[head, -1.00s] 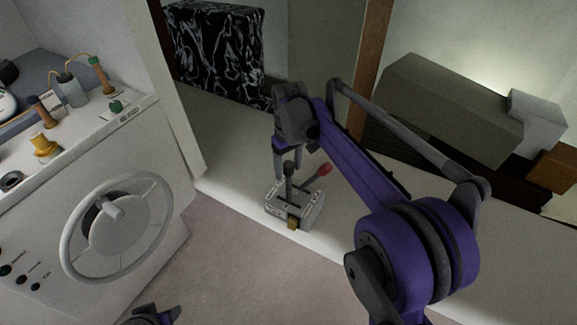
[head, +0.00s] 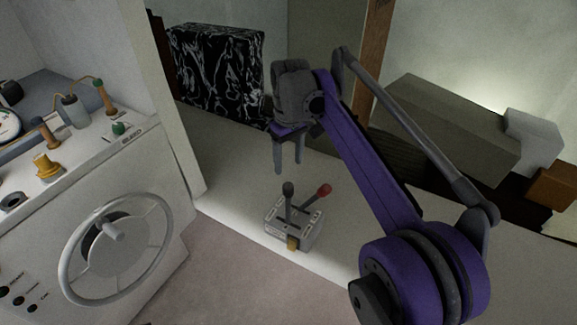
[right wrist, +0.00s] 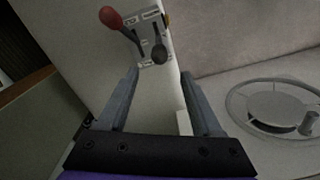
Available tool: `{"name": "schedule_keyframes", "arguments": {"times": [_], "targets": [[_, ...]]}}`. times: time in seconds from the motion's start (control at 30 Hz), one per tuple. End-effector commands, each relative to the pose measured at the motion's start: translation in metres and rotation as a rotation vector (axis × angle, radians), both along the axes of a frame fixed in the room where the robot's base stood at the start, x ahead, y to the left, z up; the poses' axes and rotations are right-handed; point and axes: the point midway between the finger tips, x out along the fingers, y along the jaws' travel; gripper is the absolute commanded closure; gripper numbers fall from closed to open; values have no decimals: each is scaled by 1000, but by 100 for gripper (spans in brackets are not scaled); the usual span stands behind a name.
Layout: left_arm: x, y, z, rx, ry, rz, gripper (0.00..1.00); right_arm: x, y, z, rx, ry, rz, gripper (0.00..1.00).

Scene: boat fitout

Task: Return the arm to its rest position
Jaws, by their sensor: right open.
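My right gripper (head: 288,168) hangs open and empty above the white ledge, up and behind the lever box (head: 294,226). In the right wrist view its two fingers (right wrist: 160,78) are spread apart with nothing between them. The lever box is grey with a black-knobbed lever (head: 288,190) and a red-knobbed lever (head: 324,190), and a yellowish piece on its front. It also shows beyond the fingertips in the right wrist view (right wrist: 151,40). The gripper is apart from both levers. My left gripper is not in view.
A white console (head: 150,190) with a grey handwheel (head: 70,262) stands at the left. A wooden post (head: 376,40) and a long grey-green box (head: 445,125) are at the right.

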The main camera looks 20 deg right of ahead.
Motion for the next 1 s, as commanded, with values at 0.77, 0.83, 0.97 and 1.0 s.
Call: {"name": "schedule_keyframes", "arguments": {"times": [0.77,0.83,0.97,1.0], "targets": [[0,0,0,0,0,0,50,-67,8,-14,-4,-130,-86,33],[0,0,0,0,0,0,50,-91,11,-24,-2,-175,-116,33],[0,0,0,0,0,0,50,-137,14,-49,6,-259,-171,33],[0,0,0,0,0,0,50,-151,16,-59,10,-285,-187,33]]}}
